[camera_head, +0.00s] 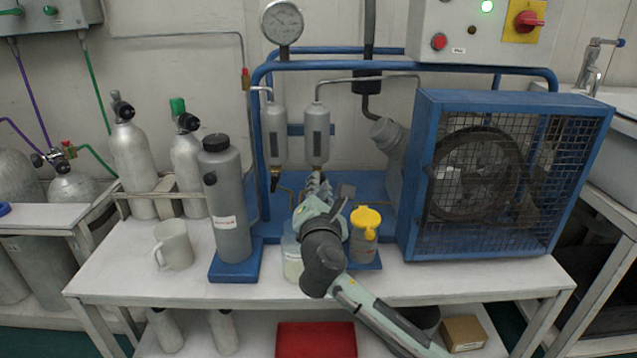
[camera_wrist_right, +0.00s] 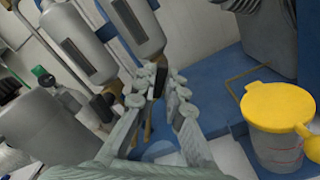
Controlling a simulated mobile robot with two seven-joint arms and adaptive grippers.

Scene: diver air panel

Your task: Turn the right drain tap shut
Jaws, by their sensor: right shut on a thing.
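Two grey separator cylinders hang from the blue frame, the left one (camera_head: 275,135) and the right one (camera_head: 317,135). The right drain tap is below the right cylinder and mostly hidden by my right gripper (camera_head: 318,186) in the head view. In the right wrist view my right gripper (camera_wrist_right: 160,84) is shut on the tap's dark handle (camera_wrist_right: 159,80), fingers on both sides of it. The exact angle of the handle is hard to tell. The left drain tap (camera_head: 275,183) hangs free, with a dark handle. My left gripper is not in view.
A clear jar (camera_head: 291,264) stands below my right wrist, and a yellow-lidded pot (camera_head: 365,222) just right of it. A grey canister (camera_head: 230,215) and a mug (camera_head: 173,246) stand left. The caged blue compressor (camera_head: 425,180) blocks the right side.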

